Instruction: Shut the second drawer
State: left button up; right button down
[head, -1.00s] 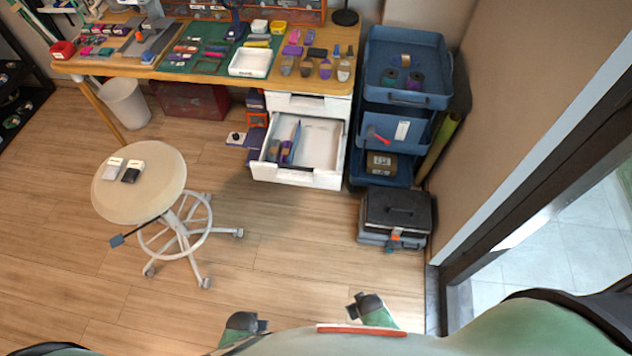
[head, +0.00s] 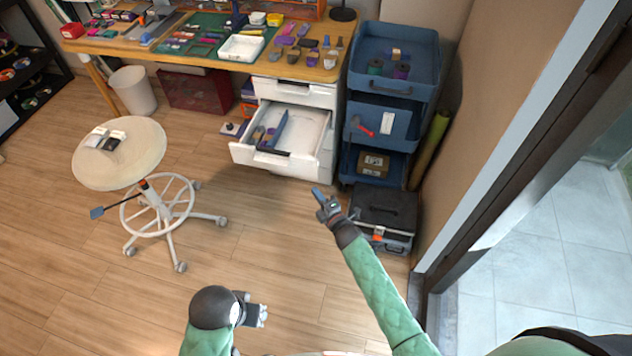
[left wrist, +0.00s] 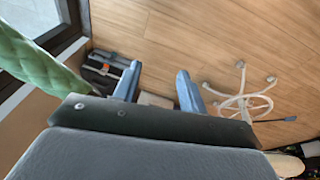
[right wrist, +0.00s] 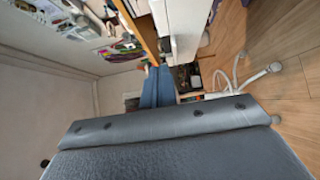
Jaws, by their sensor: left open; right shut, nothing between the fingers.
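The second drawer (head: 272,160) is pulled out of the white cabinet under the desk, below the closed top drawer (head: 295,92). It holds several small items and a long blue piece on its left side. My right gripper (head: 318,193) is shut and empty, in front of the drawer and below its right front corner in the head view, apart from it. Its closed fingers show in the right wrist view (right wrist: 157,88). My left gripper (head: 262,315) is low in the head view, far from the drawer. Its fingers are apart in the left wrist view (left wrist: 158,88).
A blue cart (head: 385,90) stands right of the cabinet, with a dark toolbox (head: 385,215) on the floor before it. A round stool (head: 120,155) stands at the left. The workbench (head: 210,58) carries many small items. The floor before the drawer is clear.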

jog(key=b, duration=0.2)
send_near(302, 159)
jog(key=w+a, duration=0.1)
jog(key=a, duration=0.3)
jog(key=w, duration=0.1)
jog(key=w+b, duration=0.1)
jog(key=w, duration=0.1)
jog(key=shift+w+d, duration=0.1)
jog(key=shift+d, duration=0.3)
jog(key=shift+w+d, duration=0.15)
jog(key=shift+w, duration=0.3)
pick_arm(q)
jog(key=w+d+f+t+h, duration=0.1)
jog(key=d+f, duration=0.3)
jog(key=shift+w+d+f, duration=0.15)
jog(key=shift+w+f, duration=0.15)
jog(key=shift+f, duration=0.1)
pick_arm(e)
jog(key=shift+w, duration=0.1)
jog(key=shift+w, duration=0.1)
